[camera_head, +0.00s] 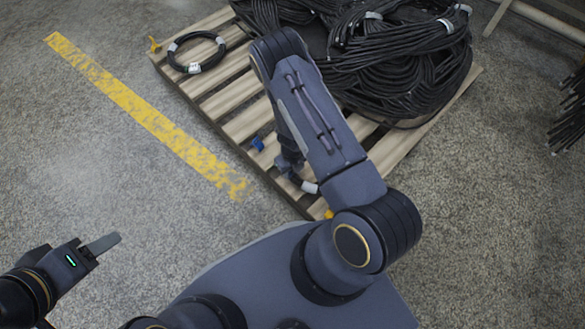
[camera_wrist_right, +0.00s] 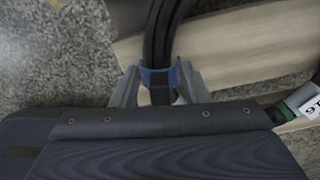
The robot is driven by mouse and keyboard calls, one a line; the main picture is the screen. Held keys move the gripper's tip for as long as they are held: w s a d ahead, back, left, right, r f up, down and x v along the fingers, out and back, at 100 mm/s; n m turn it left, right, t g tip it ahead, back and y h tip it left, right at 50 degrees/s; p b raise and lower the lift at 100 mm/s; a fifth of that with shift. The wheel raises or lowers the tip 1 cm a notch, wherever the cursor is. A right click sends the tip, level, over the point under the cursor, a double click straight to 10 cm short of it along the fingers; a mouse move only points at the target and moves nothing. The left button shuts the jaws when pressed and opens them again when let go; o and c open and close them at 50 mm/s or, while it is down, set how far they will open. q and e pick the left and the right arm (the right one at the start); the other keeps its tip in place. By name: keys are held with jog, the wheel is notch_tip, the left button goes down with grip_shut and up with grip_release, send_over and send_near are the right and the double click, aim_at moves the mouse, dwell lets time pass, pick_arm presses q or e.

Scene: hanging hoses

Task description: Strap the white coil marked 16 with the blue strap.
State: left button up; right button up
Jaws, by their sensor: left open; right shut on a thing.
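In the right wrist view a blue strap (camera_wrist_right: 160,76) sits between the fingers of my right gripper (camera_wrist_right: 160,68), against black hose (camera_wrist_right: 160,35). The gripper is shut on the strap; whether the strap closes fully around the hose cannot be told. A white label (camera_wrist_right: 312,107) reading 16 upside down shows at the right edge, on a dark hose. In the head view my right arm hides most of this coil; a white band (camera_head: 308,187) shows beside the gripper. My left gripper (camera_head: 104,244) is open and empty over the floor, far from the pallet.
A wooden pallet (camera_head: 230,125) carries a big heap of black hoses (camera_head: 400,60). A small white-banded coil (camera_head: 195,68) lies at its far left. A blue piece (camera_head: 257,143) lies by the near edge. Yellow pieces (camera_head: 154,45) sit at the pallet's edges.

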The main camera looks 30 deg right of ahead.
jog(key=shift+f+b, duration=0.45)
jog(key=shift+f, duration=0.2)
dwell(0.5)
jog(key=o, duration=1.1)
jog(key=shift+c, duration=0.2)
jog(key=shift+r, duration=0.1)
notch_tip(320, 180, up, 8)
jog(key=p, duration=0.4)
